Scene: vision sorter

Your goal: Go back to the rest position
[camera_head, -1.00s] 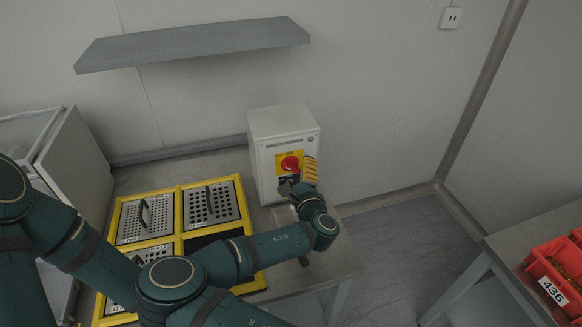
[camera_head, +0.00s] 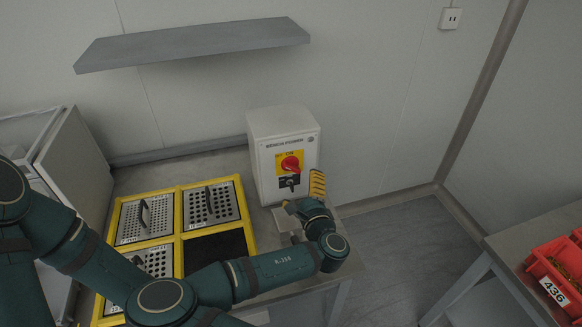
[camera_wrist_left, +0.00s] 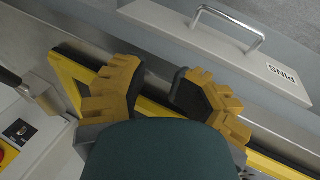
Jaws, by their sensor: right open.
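One yellow finger stands up clearly; the other is partly hidden. The red switch (camera_head: 291,163) sits on a yellow plate, with a small black switch below it. In the left wrist view my left gripper (camera_wrist_left: 159,84) has its two yellow fingers apart with nothing between them. It hangs over a yellow frame edge (camera_wrist_left: 75,80).
A yellow-framed sorter (camera_head: 179,215) with perforated, handled panels and one dark opening lies on the bench beside the control box. A grey shelf (camera_head: 195,44) juts from the wall. Red bins (camera_head: 560,265) stand on a table at right. Floor between is clear.

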